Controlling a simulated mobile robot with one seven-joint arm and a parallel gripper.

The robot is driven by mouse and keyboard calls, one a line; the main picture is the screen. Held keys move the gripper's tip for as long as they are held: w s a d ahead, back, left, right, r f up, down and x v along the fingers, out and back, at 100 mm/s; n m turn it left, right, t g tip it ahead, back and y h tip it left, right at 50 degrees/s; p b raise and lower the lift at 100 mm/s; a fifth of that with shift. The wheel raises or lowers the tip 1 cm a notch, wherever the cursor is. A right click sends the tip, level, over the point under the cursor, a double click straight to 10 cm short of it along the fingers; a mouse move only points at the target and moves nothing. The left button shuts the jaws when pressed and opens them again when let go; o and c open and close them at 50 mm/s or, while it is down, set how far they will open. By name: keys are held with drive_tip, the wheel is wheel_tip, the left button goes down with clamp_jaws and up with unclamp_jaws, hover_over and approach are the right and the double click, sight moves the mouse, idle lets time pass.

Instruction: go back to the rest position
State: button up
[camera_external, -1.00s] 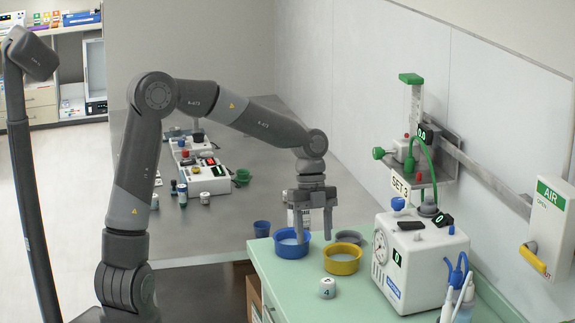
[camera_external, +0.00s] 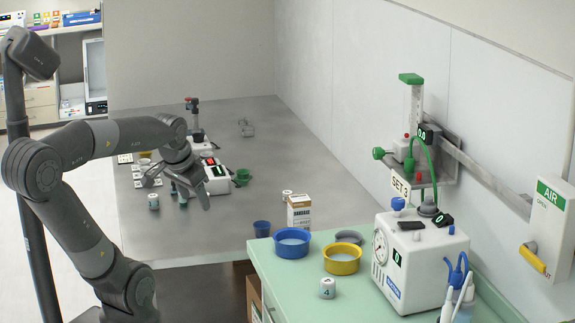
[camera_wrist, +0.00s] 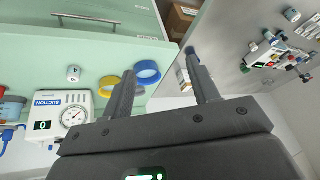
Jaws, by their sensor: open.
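My gripper (camera_external: 192,196) hangs above the left part of the grey metal table (camera_external: 228,225) in the external view, with its fingers pointing down and to the right. The fingers are apart and nothing is between them. In the wrist view my gripper (camera_wrist: 160,62) also shows spread fingers with no object held. My arm is folded back to the left, clear of the green counter (camera_external: 290,278). Part of the small equipment on the table is hidden behind the gripper.
On the counter stand a blue bowl (camera_external: 292,252), a yellow bowl (camera_external: 342,268), a small white numbered jar (camera_external: 327,290) and a white suction unit (camera_external: 430,262). On the table are a bandage box (camera_external: 299,222), a blue cup (camera_external: 262,228) and a white device (camera_external: 217,184).

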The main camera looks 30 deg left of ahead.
drive_tip(key=shift+s+a+n+t, duration=0.4)
drive_tip(key=shift+s+a+n, duration=0.5)
drive_tip(key=shift+s+n, duration=0.25)
